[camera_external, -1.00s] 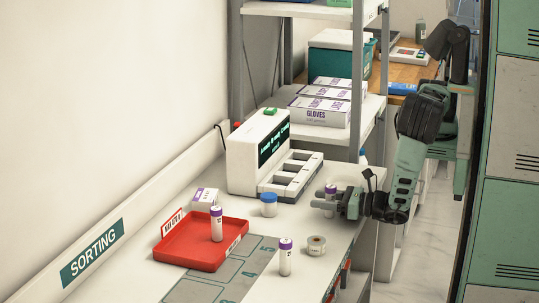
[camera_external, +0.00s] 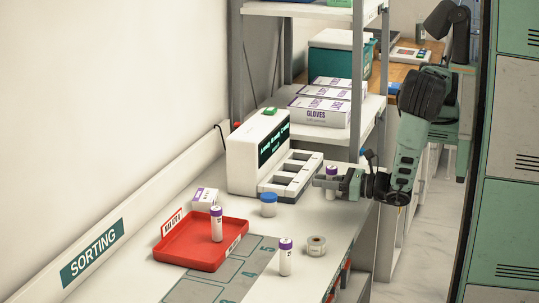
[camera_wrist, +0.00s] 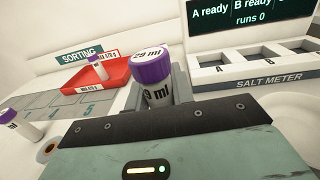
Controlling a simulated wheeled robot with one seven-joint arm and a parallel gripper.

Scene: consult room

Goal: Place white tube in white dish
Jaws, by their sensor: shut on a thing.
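My gripper (camera_external: 321,183) is shut on a white tube (camera_external: 331,195) with a purple cap, to the right of the white meter. The held tube is upright, apparently just above the counter; its cap and part of its label, "29 ml", show in the wrist view (camera_wrist: 155,72). A second white tube with a purple cap (camera_external: 217,227) stands in the red tray (camera_external: 200,260). A third (camera_external: 285,260) stands on the counter right of the grey numbered mat.
The white salt meter (camera_external: 248,156) has a row of square wells (camera_external: 291,175) in front. A blue-capped jar (camera_external: 268,205), a tape roll (camera_external: 316,246) and a small white box (camera_external: 205,198) stand on the counter. Shelves with glove boxes (camera_external: 320,110) rise behind.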

